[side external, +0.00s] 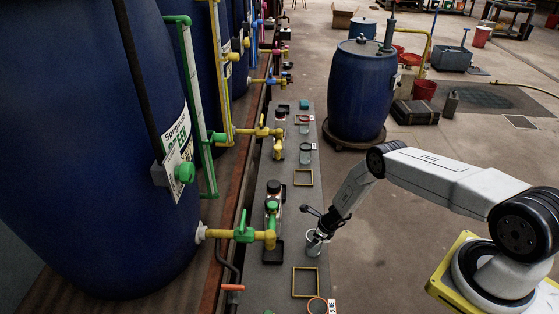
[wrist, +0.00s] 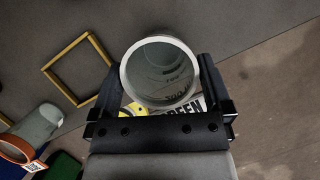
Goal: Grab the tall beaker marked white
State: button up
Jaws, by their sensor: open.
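A clear beaker with a white rim (side external: 314,247) stands on the narrow dark bench in the side view, beside my gripper (side external: 320,233). In the wrist view the same beaker (wrist: 160,84) is seen from above and looks empty. My open gripper (wrist: 161,62) has one finger on each side of it; I cannot tell whether they touch it.
A yellow square frame (side external: 305,282) lies on the bench near my gripper, with another (side external: 303,177) farther back. More beakers (side external: 305,154) stand toward the far end. A green-handled tap (side external: 244,232) reaches over from the blue vat (side external: 85,170) at left. A blue barrel (side external: 360,90) stands right of the bench.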

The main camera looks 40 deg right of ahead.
jog(key=c, duration=1)
jog(key=shift+r, duration=0.25)
jog(key=s+a+r, duration=0.1)
jog(key=s+r, duration=0.3)
jog(key=s+a+r, duration=0.1)
jog(key=s+r, duration=0.3)
jog(key=s, duration=0.1)
jog(key=s+a+r, duration=0.1)
jog(key=s+r, duration=0.3)
jog(key=shift+s+r, duration=0.3)
dwell(0.7)
